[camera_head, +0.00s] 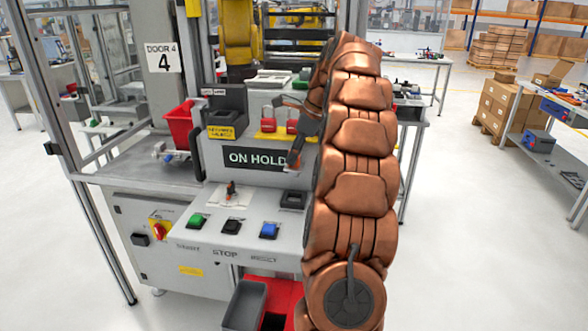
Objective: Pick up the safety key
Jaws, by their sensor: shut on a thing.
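My gripper (288,132) is at the control station, left of my copper-coloured arm, in front of the panel above the "ON HOLD" sign. Its dark fingers are shut on a small red piece, which I take to be the safety key (292,126); the fingers and arm partly hide it. A similar red piece (278,125) sits just left of it. Both show in front of a yellow plate (263,137). Whether the held piece touches the plate is too small to tell.
Below the sign (256,158) are a green button (197,221), a black button (232,227) and a blue button (268,231). A red bin (180,125) stands left. My arm hides the station's right side. Open floor lies to the right.

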